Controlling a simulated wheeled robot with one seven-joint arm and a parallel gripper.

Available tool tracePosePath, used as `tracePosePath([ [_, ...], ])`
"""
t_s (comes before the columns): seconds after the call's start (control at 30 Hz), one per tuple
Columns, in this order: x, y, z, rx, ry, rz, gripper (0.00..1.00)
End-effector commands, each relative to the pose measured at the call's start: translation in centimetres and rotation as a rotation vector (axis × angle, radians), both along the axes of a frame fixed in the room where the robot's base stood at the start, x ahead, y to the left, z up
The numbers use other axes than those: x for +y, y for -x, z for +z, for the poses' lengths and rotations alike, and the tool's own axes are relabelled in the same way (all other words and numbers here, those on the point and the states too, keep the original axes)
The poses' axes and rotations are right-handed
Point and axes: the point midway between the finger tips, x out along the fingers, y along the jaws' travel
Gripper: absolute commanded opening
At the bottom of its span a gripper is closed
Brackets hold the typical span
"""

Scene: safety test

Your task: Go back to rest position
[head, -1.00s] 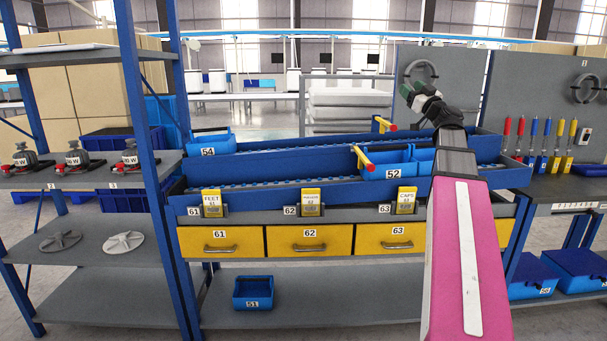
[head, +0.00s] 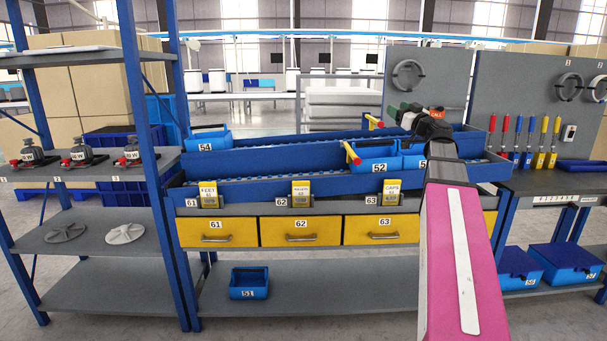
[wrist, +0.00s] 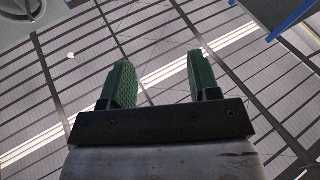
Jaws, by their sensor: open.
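My gripper (head: 400,111) is at the end of my raised arm, in front of the grey back panel and above the right part of the blue rack. In the wrist view my gripper (wrist: 160,84) shows two green fingers spread wide apart with nothing between them.
Blue bin 52 (head: 378,166) sits on the rack (head: 265,182) near my arm. Yellow drawers (head: 300,231) are shut below. Blue bin 51 (head: 249,284) stands on the low shelf. Screwdrivers (head: 525,140) hang at the right. A shelf unit (head: 110,170) stands at the left.

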Motion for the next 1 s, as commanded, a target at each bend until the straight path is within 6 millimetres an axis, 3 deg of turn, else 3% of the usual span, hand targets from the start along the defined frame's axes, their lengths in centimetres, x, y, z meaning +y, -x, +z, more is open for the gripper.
tracePosePath([
  [0.27,4.3,-0.3,-9.4,0.244,0.026,0.086,0.56],
  [0.53,10.4,1.8,-24.8,0.687,0.071,0.161,0.56],
  [0.77,13.9,6.5,-37.4,1.091,0.126,0.132,0.56],
  [1.0,15.6,13.4,-48.6,1.482,0.206,-0.016,0.56],
])
